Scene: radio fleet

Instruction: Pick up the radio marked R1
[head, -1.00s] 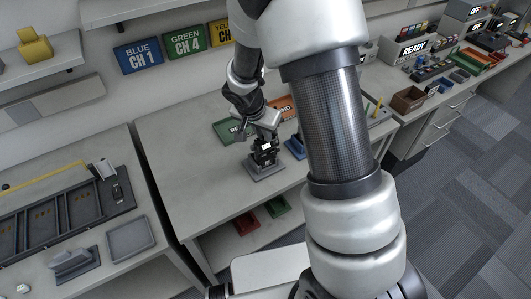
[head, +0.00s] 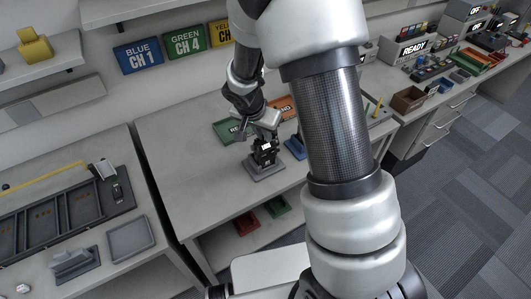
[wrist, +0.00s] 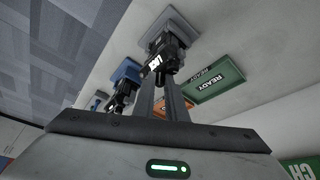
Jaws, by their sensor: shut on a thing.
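A black radio (head: 264,154) with a small white label stands upright at a grey stand (head: 267,171) on the middle table. The label is too small to read in the head view. The radio also shows in the wrist view (wrist: 165,56), where its label is tilted and I cannot read it surely. My gripper (head: 262,144) is shut on this radio, and its two fingers (wrist: 163,82) reach up to it in the wrist view. The radio is at the stand (wrist: 168,27); I cannot tell whether they touch.
A second dark radio (wrist: 120,98) stands close by, at a blue stand (head: 295,147). The table's left front is clear. Red (head: 246,223) and green bins sit below.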

